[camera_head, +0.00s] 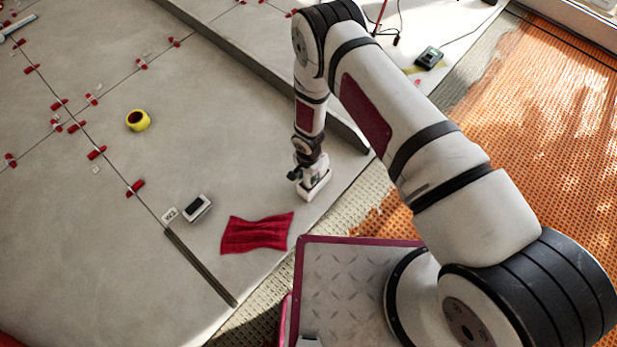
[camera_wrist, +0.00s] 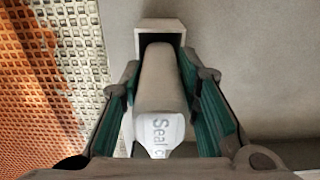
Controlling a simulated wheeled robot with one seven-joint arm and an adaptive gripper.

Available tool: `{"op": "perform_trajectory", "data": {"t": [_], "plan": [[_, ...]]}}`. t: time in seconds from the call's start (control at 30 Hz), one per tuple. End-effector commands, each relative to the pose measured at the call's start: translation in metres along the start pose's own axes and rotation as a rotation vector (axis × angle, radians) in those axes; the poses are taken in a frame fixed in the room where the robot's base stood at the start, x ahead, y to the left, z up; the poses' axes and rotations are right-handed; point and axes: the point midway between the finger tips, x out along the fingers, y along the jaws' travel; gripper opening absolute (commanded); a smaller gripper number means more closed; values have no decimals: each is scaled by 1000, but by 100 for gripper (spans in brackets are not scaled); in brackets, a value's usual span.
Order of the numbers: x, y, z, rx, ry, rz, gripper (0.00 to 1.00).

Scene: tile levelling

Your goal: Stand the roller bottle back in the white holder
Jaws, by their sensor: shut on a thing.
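My gripper (camera_wrist: 160,85) is shut on the roller bottle (camera_wrist: 160,85), which has a grey-beige body and a white label reading "Seal c…". A green-faced finger lies on each side of it. The white holder (camera_wrist: 160,24) is a square-mouthed box, and the bottle's far end is at its dark opening. I cannot tell how deep the end sits or whether it touches the bottom. In the head view the holder (camera_head: 315,190) stands on the grey tile near its edge, directly below my gripper (camera_head: 303,174). My gripper and arm hide most of the bottle there.
A red cloth (camera_head: 257,234) lies left of the holder, with a small white device (camera_head: 197,208) beyond it. A yellow tape roll (camera_head: 138,120) and several red levelling clips (camera_head: 97,152) are farther left. A raised grey edge (camera_head: 262,72) runs behind my arm. Orange matting (camera_head: 560,130) is right.

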Motion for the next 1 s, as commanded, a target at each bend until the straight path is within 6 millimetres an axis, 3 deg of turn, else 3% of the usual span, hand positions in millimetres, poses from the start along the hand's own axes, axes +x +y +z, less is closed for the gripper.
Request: {"op": "perform_trajectory", "data": {"t": [0.17,0.47,0.5,0.57,1.0], "plan": [[11,0,-2,1,3,0,0],[12,0,-3,1,3,1,0],[12,1,-2,1,3,1,38],[12,1,-2,1,3,1,50],[12,0,-2,1,2,1,50]]}}
